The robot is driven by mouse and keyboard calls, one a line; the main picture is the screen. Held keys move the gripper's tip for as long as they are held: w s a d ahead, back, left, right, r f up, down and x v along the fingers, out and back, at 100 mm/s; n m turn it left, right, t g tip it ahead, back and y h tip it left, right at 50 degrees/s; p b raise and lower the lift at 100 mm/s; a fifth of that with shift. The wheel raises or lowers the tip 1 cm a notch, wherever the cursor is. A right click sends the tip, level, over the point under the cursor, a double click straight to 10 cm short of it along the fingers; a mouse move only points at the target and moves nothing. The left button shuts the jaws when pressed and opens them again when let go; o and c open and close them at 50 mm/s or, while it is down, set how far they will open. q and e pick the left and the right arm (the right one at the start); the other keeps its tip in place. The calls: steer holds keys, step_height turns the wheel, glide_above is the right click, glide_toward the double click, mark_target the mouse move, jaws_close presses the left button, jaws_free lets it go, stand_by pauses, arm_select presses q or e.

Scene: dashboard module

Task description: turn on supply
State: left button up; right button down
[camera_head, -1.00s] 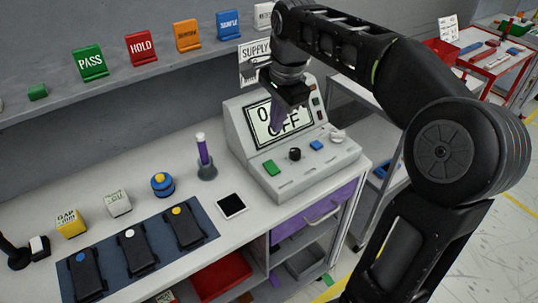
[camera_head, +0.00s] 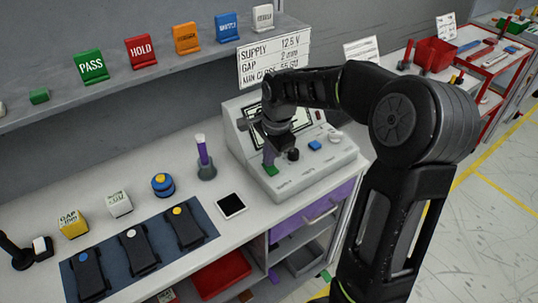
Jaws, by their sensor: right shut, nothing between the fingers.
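The supply (camera_head: 312,180) is a light grey console with a sloped screen at the back right of the bench. Its screen (camera_head: 303,112) is mostly hidden behind my right arm. On its front panel are a green button (camera_head: 270,171), a black knob (camera_head: 293,154), a blue button (camera_head: 315,145) and a whitish knob (camera_head: 335,137). My right gripper (camera_head: 269,155) points down over the panel, shut and empty, with its tips at or just above the green button; I cannot tell whether they touch. My left gripper is not in view.
A sign (camera_head: 274,57) behind the supply reads SUPPLY 12.5 V. A blue mat (camera_head: 108,248) with several dark modules lies at the front left. Coloured cards line the shelf (camera_head: 60,107).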

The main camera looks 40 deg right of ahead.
steer(key=shift+f, duration=0.1)
steer(key=shift+w+f+b, duration=0.1)
steer(key=shift+f+b, duration=0.2)
steer(key=shift+b, duration=0.1)
steer(key=shift+s, duration=0.3)
steer(key=shift+s+f, duration=0.1)
steer(key=shift+s, duration=0.1)
steer(key=shift+s+a, duration=0.1)
steer(key=shift+s, duration=0.25)
steer(key=shift+r, duration=0.3)
